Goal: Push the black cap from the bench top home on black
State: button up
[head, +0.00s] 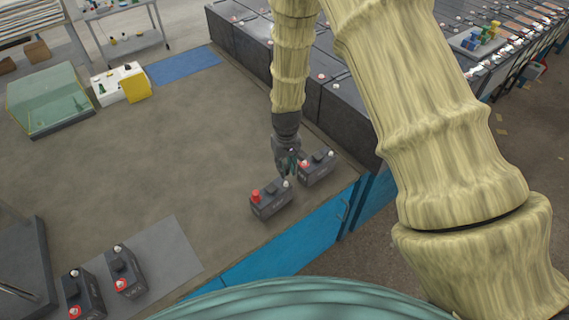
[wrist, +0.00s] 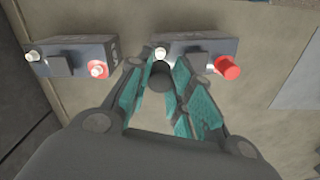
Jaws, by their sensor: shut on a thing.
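My gripper (wrist: 160,78) is shut on the black cap (wrist: 161,77), which shows as a dark round piece between the teal-padded fingers in the wrist view. In the head view my gripper (head: 287,172) points down over the near battery (head: 271,204), and the cap cannot be made out. That battery has a red cap (head: 255,196) on one post and a bare pale post (head: 285,184) at its other end. In the wrist view the bare post (wrist: 160,53) shows just beyond the held cap; they look apart, but the height between them cannot be told.
A second battery (head: 317,170) stands close beside, with a bare post and a red-ringed post. More batteries (head: 124,270) stand on a grey mat at lower left. A clear-lidded box (head: 47,100) and blue mat (head: 183,66) lie farther back. The bench middle is clear.

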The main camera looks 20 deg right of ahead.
aim_at(286, 182)
jog(key=shift+f+b, duration=1.1)
jog(key=shift+f, duration=0.95)
jog(key=shift+f+b, duration=0.6)
jog(key=shift+f, duration=0.85)
dwell(1.9)
jog(key=o, duration=0.8)
jog(key=o, duration=0.4)
jog(key=shift+o, duration=0.2)
jog(key=shift+r, duration=0.2)
jog(key=shift+r+p, duration=2.1)
jog(key=shift+r, duration=1.25)
